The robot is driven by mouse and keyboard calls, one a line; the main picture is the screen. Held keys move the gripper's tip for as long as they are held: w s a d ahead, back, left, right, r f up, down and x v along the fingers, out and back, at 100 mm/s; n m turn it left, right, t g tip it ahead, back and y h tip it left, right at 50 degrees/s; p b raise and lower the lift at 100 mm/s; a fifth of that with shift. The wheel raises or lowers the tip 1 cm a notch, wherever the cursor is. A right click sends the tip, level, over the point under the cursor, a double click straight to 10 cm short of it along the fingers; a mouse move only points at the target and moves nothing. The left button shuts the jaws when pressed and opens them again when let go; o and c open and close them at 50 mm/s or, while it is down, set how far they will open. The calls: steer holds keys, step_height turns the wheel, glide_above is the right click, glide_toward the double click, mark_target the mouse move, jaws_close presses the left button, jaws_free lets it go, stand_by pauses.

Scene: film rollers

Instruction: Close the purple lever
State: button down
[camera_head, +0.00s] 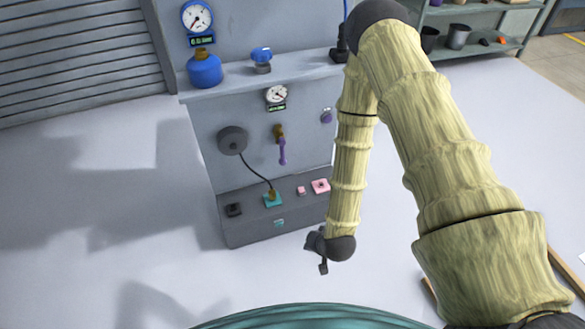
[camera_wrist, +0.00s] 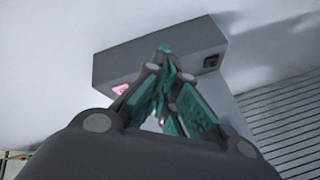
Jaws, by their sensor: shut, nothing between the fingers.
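The purple lever (camera_head: 282,150) hangs pointing down from a brass valve body (camera_head: 279,132) on the front of the grey panel, in the head view. My gripper (camera_head: 323,268) is below and to the right of the lever, near the panel's lower right corner and apart from the lever. In the wrist view my gripper (camera_wrist: 166,55) shows its teal fingers meeting at the tips, shut and empty. The lever does not show clearly in the wrist view.
The grey panel stand (camera_head: 240,222) has a black reel (camera_head: 232,140) with a cable, a gauge (camera_head: 276,94), a purple knob (camera_head: 327,116) and pink parts (camera_head: 320,186). A blue tank (camera_head: 205,71) stands on its shelf. The floor to the left is clear.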

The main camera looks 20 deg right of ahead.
mark_target(282, 153)
steer(key=w+d+f+m+t+b, duration=0.1)
steer(key=w+f+m+t+b, duration=0.2)
steer(key=w+b, duration=0.5)
steer(key=w+d+f+m+t+b, duration=0.1)
steer(key=w+f+m+t+b, duration=0.3)
steer(key=w, duration=0.6)
steer(key=w+d+r+m+t+h+b, duration=0.1)
steer(key=w+d+r+m+t+b, duration=0.1)
steer(key=w+b, duration=0.5)
steer(key=w+d+r+m+t+h+b, duration=0.2)
steer(key=w+d+m+t+b, duration=0.1)
steer(key=w+d+m+b, duration=0.1)
steer(key=w+d+b, duration=0.1)
steer(key=w+b, duration=0.1)
steer(key=b, duration=0.1)
steer(key=shift+w, duration=0.35)
steer(key=w+a+b, duration=0.2)
steer(key=w+b, duration=0.5)
steer(key=w, duration=0.2)
steer(key=shift+a, duration=0.35)
